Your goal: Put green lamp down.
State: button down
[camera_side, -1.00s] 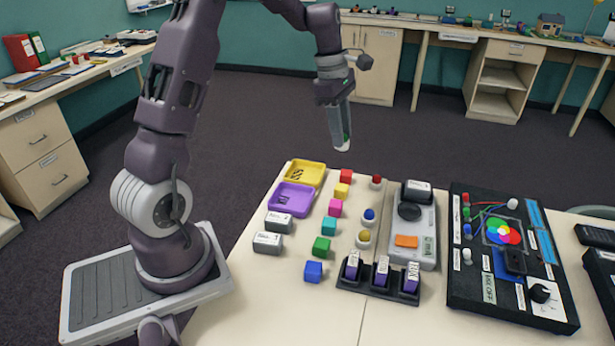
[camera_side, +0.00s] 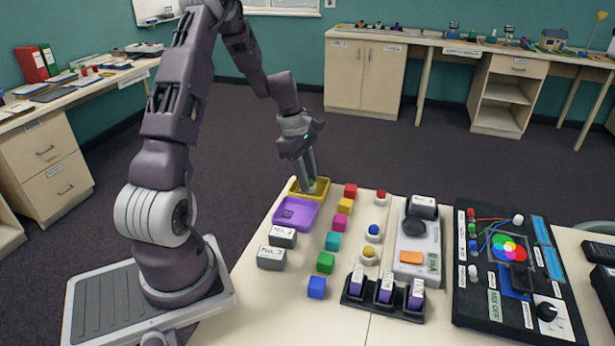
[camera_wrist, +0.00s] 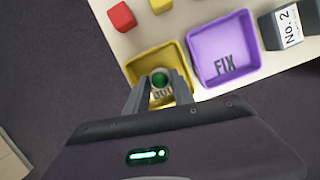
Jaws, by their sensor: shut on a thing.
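The green lamp (camera_wrist: 160,80) is a small round green piece between my fingertips in the wrist view. My gripper (camera_side: 312,187) is shut on it, pointing down, over the yellow tray (camera_side: 324,195) at the table's back left corner. The lamp (camera_side: 312,183) shows only as a bit of green at the fingertips in the side view. In the wrist view the yellow tray (camera_wrist: 140,64) lies below my gripper (camera_wrist: 160,88), with dark lettering partly hidden by the lamp and fingers. I cannot tell whether the lamp touches the tray floor.
A purple tray (camera_side: 296,213) marked FIX sits right beside the yellow one. Coloured cubes, such as a red cube (camera_side: 350,190), stand in a row to the right. Red, blue and yellow lamps stand beyond them. A black panel (camera_side: 518,270) lies farther right.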

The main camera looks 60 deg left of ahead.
jog(key=c, duration=1.4)
grip_release()
jog(key=shift+f, duration=0.15)
jog(key=shift+o, duration=0.2)
jog(key=v, duration=1.2)
jog(key=s+d+r+m+y, duration=0.1)
jog(key=d+r+m, duration=0.3)
jog(key=d, duration=0.2)
jog(key=s+d+r+m, duration=0.1)
jog(key=d+r+m, duration=0.3)
jog(key=d, duration=0.3)
jog(key=s+d+r+m+t+y, duration=0.1)
jog(key=s+d+m+t, duration=0.2)
jog(key=s+d+m, duration=1)
jog(key=s+m, duration=0.2)
jog(key=m, duration=0.1)
jog(key=shift+d+r+m+t, duration=0.25)
jog(key=shift+d+m+t, duration=0.05)
jog(key=shift+d+m, duration=0.1)
jog(key=shift+s, duration=0.1)
